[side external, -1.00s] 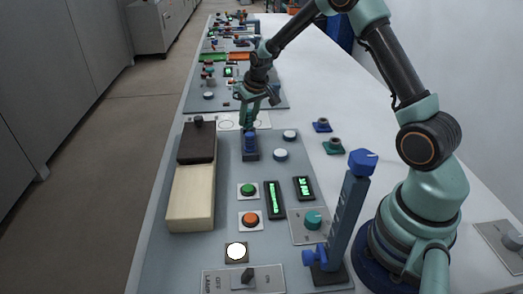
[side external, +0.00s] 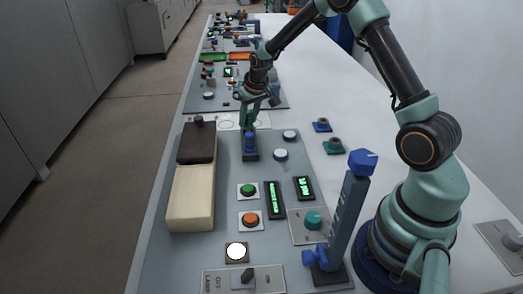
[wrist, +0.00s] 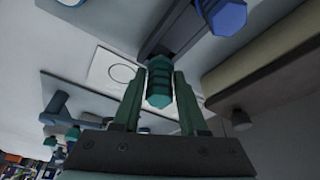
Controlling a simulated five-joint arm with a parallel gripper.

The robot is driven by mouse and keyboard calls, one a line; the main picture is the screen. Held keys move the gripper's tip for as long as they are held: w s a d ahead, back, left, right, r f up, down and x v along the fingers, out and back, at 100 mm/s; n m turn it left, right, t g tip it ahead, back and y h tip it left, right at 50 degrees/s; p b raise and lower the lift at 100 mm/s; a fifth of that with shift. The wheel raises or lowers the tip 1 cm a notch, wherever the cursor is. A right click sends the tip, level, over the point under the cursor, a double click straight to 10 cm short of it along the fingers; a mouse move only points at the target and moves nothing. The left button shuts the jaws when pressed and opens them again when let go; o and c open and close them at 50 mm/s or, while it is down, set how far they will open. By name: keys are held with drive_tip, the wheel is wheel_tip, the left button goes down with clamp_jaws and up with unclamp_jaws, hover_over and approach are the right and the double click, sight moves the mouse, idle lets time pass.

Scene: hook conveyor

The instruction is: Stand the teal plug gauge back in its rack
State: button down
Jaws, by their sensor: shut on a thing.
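The teal plug gauge (wrist: 159,82) is a ribbed teal rod between the two fingers of my gripper (wrist: 158,74) in the wrist view. My gripper (side external: 253,108) is shut on it. In the side view the gauge is small and partly hidden by the fingers. A narrow dark grey rack (side external: 250,157) lies below and nearer the camera, with a blue gauge (side external: 250,143) standing in it. In the wrist view the rack (wrist: 178,28) runs behind the teal gauge, with the blue gauge (wrist: 227,16) at the upper right. I cannot tell whether the teal gauge's lower end touches the rack.
A white card with circle outlines (side external: 227,123) lies just beyond the rack. A cream block with a dark top (side external: 192,195) stands to the left. White round knobs (side external: 280,154) are to the right. A tall blue post (side external: 345,220) stands near my base.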

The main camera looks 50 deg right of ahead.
drive_tip(key=shift+f, duration=1.1)
idle(0.7)
unclamp_jaws()
idle(0.4)
drive_tip(key=shift+r, duration=3.5)
drive_tip(key=shift+r, duration=0.1)
